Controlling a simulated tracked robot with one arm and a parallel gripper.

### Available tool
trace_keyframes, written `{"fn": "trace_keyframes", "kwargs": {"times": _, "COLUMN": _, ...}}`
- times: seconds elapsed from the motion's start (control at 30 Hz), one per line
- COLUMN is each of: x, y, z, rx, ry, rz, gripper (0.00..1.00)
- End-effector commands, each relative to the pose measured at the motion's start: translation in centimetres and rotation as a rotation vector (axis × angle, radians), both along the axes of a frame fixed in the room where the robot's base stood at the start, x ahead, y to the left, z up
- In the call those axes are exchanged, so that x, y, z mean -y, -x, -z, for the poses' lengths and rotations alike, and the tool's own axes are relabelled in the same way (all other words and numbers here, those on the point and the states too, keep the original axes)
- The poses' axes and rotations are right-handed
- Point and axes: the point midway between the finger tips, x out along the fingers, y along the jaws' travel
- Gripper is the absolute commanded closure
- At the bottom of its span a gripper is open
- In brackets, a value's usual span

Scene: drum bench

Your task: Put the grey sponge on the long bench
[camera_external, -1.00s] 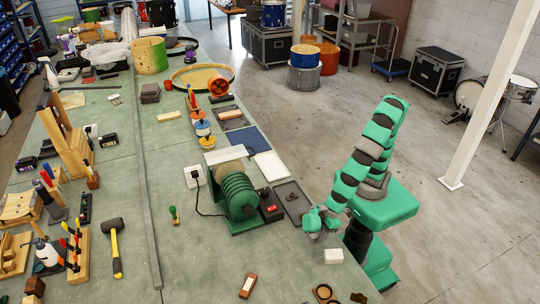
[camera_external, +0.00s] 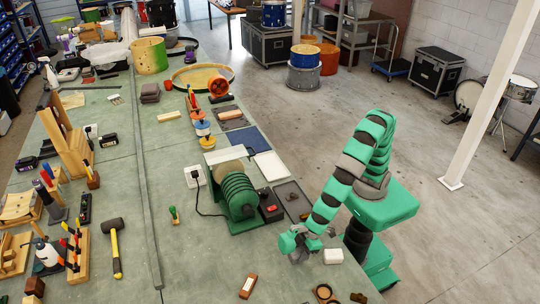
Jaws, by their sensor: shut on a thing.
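A green machine with a ribbed drum (camera_external: 238,196) stands behind my gripper, with a dark tray (camera_external: 291,200) beside it. Bench top left of my gripper is clear.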

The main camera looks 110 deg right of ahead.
Motion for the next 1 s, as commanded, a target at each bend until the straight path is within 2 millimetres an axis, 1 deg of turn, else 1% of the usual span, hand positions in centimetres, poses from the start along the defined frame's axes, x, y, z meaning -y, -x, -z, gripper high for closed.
{"fn": "trace_keyframes", "kwargs": {"times": 0.03, "x": -0.4, "y": -0.9, "z": 0.0, "rx": 0.001, "ry": -0.002, "rz": 0.0, "gripper": 0.82}}
{"fn": "trace_keyframes", "kwargs": {"times": 0.2, "x": -1.5, "y": -3.4, "z": 0.3, "rx": 0.001, "ry": -0.003, "rz": 0.0, "gripper": 0.82}}
{"fn": "trace_keyframes", "kwargs": {"times": 0.33, "x": -1.9, "y": -4.4, "z": 0.4, "rx": 0.001, "ry": -0.002, "rz": 0.0, "gripper": 0.82}}
{"fn": "trace_keyframes", "kwargs": {"times": 0.47, "x": -2.0, "y": -4.8, "z": 0.6, "rx": 0.0, "ry": 0.0, "rz": 0.0, "gripper": 0.82}}
{"fn": "trace_keyframes", "kwargs": {"times": 0.53, "x": -2.0, "y": -4.8, "z": 1.0, "rx": -0.001, "ry": 0.001, "rz": 0.0, "gripper": 0.82}}
{"fn": "trace_keyframes", "kwargs": {"times": 0.7, "x": -1.9, "y": -4.7, "z": 3.2, "rx": -0.005, "ry": 0.003, "rz": 0.0, "gripper": 0.82}}
{"fn": "trace_keyframes", "kwargs": {"times": 0.8, "x": -2.0, "y": -4.8, "z": 4.0, "rx": -0.002, "ry": 0.001, "rz": 0.0, "gripper": 0.82}}
{"fn": "trace_keyframes", "kwargs": {"times": 1.0, "x": -2.0, "y": -4.8, "z": 3.9, "rx": 0.001, "ry": 0.0, "rz": 0.0, "gripper": 0.82}}
